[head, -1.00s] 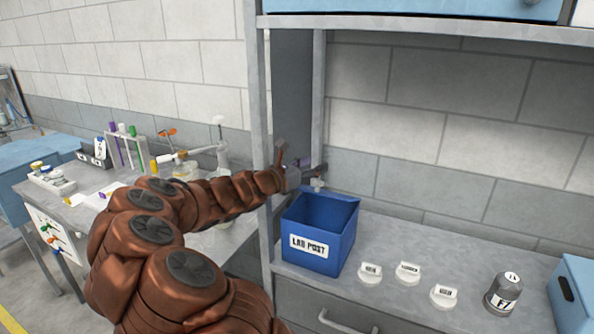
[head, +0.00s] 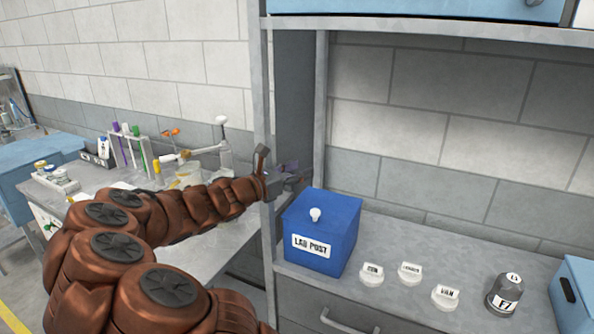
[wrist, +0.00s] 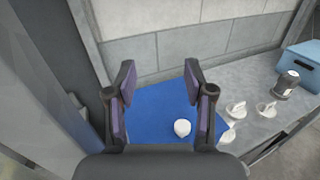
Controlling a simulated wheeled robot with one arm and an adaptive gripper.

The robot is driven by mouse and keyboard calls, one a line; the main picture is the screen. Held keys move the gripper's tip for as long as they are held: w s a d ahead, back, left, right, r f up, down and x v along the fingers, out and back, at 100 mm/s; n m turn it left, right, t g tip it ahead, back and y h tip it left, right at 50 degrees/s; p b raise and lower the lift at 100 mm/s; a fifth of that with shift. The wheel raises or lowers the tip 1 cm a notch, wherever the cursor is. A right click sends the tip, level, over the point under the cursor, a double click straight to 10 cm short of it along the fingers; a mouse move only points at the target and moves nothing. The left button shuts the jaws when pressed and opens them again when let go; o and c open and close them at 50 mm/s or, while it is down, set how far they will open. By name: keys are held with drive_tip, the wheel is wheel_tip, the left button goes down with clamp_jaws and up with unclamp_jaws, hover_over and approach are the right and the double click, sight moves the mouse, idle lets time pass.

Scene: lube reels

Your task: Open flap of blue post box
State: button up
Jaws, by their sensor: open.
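The blue post box (head: 340,241), labelled LAB POST, stands on the shelf unit's counter at its left end. Its blue flap (head: 330,204) is closed flat over the top, with a white knob (head: 315,214) on it. The flap (wrist: 152,108) and knob (wrist: 182,127) also show in the wrist view, beyond and between the fingers. My gripper (head: 295,172) is above and left of the box's back edge, apart from the knob. In the wrist view my gripper (wrist: 158,82) has its fingers spread, with nothing between them.
A grey upright post (head: 262,130) of the shelf stands close to my arm. Several small white labelled pieces (head: 410,272) and a dark labelled jar (head: 505,295) sit right of the box. A blue container (head: 575,290) is at the far right.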

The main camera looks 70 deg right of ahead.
idle(0.3)
drive_tip(key=a+f+m+t+y, duration=0.2)
drive_tip(key=a+f+m+y, duration=0.2)
drive_tip(key=a, duration=1.4)
drive_tip(key=a+f+m+t+y, duration=0.2)
drive_tip(key=a+f+m+y, duration=0.2)
drive_tip(key=a, duration=1.4)
drive_tip(key=a+f+m+t+y, duration=0.3)
drive_tip(key=a+y, duration=0.4)
drive_tip(key=a, duration=1.1)
wheel_tip(320, 180, down, 2)
drive_tip(key=shift+s+a+f+m+y, duration=0.2)
drive_tip(key=shift+s+m+y, duration=0.1)
drive_tip(key=shift+m+y, duration=0.15)
